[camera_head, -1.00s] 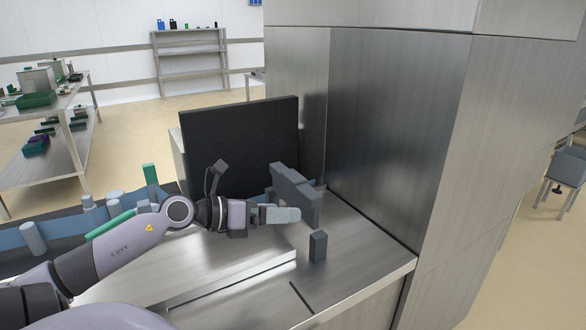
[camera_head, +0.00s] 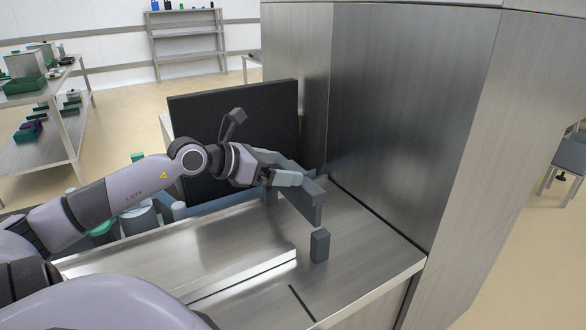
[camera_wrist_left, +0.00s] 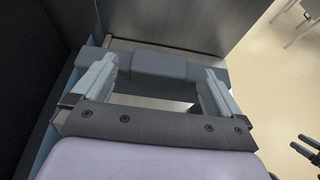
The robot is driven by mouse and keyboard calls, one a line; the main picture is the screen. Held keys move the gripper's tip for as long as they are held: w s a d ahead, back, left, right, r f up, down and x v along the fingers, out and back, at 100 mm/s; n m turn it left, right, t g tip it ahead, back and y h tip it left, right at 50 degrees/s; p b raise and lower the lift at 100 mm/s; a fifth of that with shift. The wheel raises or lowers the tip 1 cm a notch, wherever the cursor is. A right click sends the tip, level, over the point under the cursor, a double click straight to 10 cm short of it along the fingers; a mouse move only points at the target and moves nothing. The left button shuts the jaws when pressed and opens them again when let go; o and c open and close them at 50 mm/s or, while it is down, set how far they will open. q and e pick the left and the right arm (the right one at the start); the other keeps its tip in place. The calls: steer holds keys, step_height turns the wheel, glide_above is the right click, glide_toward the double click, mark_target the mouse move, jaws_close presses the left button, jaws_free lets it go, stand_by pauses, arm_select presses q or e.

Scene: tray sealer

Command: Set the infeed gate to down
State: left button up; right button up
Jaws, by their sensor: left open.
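The infeed gate (camera_head: 304,203) looks like a dark grey bar standing above the steel deck, beside the machine's steel housing. My left gripper (camera_head: 288,169) is open at its upper edge, partly hiding it. In the left wrist view the gate's raised grey block (camera_wrist_left: 160,64) lies between the spread fingers of my left gripper (camera_wrist_left: 160,72), with visible gaps on both sides. I cannot tell whether a finger touches the gate.
A small dark upright block (camera_head: 320,245) stands on the steel deck (camera_head: 365,255) in front of the gate. A tall steel housing (camera_head: 400,120) rises close on the right. A black panel (camera_head: 265,110) stands behind my gripper. Shelving with bins is far left.

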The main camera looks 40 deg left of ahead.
mark_target(290, 168)
arm_select(q)
steer(key=shift+x, duration=1.7)
steer(key=shift+w+f, duration=0.1)
steer(key=shift+w, duration=0.25)
steer(key=shift+d, duration=0.1)
